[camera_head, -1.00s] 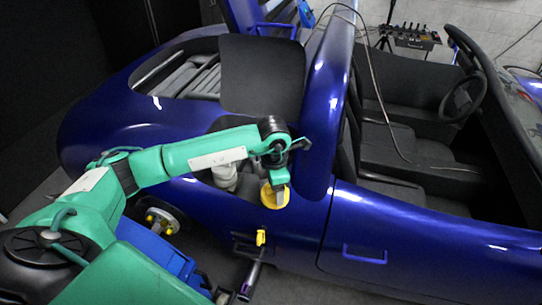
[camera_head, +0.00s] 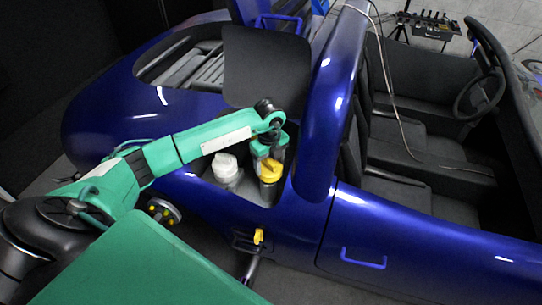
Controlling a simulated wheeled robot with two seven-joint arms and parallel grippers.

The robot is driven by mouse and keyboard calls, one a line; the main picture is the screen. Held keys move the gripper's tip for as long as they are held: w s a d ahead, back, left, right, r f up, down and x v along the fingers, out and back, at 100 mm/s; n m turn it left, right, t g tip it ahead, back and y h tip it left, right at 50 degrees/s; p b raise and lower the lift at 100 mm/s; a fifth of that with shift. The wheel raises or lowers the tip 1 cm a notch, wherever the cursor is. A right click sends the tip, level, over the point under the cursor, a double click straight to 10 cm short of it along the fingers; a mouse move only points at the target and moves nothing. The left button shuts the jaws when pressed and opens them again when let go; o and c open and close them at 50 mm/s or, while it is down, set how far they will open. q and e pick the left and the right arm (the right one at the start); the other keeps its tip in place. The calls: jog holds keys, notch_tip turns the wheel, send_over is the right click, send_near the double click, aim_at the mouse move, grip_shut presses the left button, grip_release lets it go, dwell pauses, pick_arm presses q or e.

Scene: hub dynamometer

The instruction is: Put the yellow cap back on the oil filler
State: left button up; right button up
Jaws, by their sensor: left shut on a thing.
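The yellow cap (camera_head: 271,170) is in the jaws of my left gripper (camera_head: 268,157), which is shut on it. The cap is directly over a grey cylindrical neck (camera_head: 268,193), apparently the oil filler, in the recess of the blue car's rear side. The cap's underside is hidden, so I cannot tell whether it touches the neck or is seated. My fingers are partly hidden behind my wrist and the cap. My right gripper is not in view.
A white-capped container (camera_head: 226,168) stands close left of the neck. The blue roll hoop (camera_head: 331,110) rises close on the right, and a dark panel (camera_head: 266,65) stands behind. A yellow handle (camera_head: 259,236) is on the body side below.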

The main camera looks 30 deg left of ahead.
aim_at(269, 170)
pick_arm(q)
jog(key=shift+w+a+f+n, duration=0.15)
jog(key=shift+w+a+n, duration=0.1)
jog(key=shift+n, duration=0.45)
jog(key=shift+w+a+n, duration=0.1)
jog(key=shift+a+n, duration=0.05)
jog(key=shift+n, duration=0.15)
jog(key=shift+w+a+f+n, duration=0.1)
jog(key=shift+f+n, duration=0.05)
jog(key=shift+n, duration=0.15)
jog(key=shift+f+b, duration=0.35)
jog(key=shift+f, duration=0.15)
notch_tip(269, 170, down, 4)
jog(key=b, duration=0.3)
jog(key=shift+f, duration=0.35)
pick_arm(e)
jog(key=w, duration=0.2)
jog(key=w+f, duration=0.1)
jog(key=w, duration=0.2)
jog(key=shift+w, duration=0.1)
pick_arm(q)
jog(key=shift+a, duration=0.1)
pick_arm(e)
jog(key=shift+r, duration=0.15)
pick_arm(q)
jog(key=shift+f+b, duration=0.4)
jog(key=shift+f, duration=0.2)
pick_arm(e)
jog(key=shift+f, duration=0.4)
